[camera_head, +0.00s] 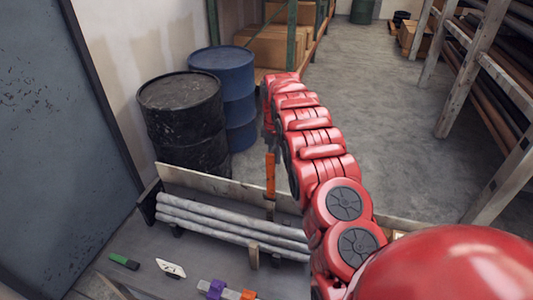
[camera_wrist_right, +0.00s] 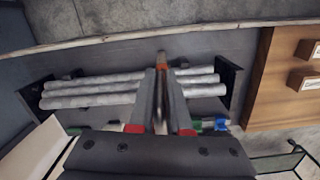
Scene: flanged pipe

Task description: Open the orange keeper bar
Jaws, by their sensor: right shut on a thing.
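The orange keeper bar (camera_head: 270,176) stands upright at the back edge of the pipe rack in the head view. Its lower end is by a wooden post behind the grey pipes (camera_head: 225,222). My right gripper (camera_head: 269,143) reaches down from the red arm to the bar's top and is shut on it. In the right wrist view the fingers (camera_wrist_right: 161,78) point at the bar's orange end (camera_wrist_right: 161,62), with the pipes (camera_wrist_right: 95,89) crossing behind them. The fingers hide part of the bar. My left gripper is not in view.
A black drum (camera_head: 183,115) and a blue drum (camera_head: 232,85) stand behind the rack. A green-handled tool (camera_head: 124,261), a white plate (camera_head: 171,268) and a purple block (camera_head: 216,288) lie on the bench in front. Open grey floor (camera_head: 385,130) lies right of my arm.

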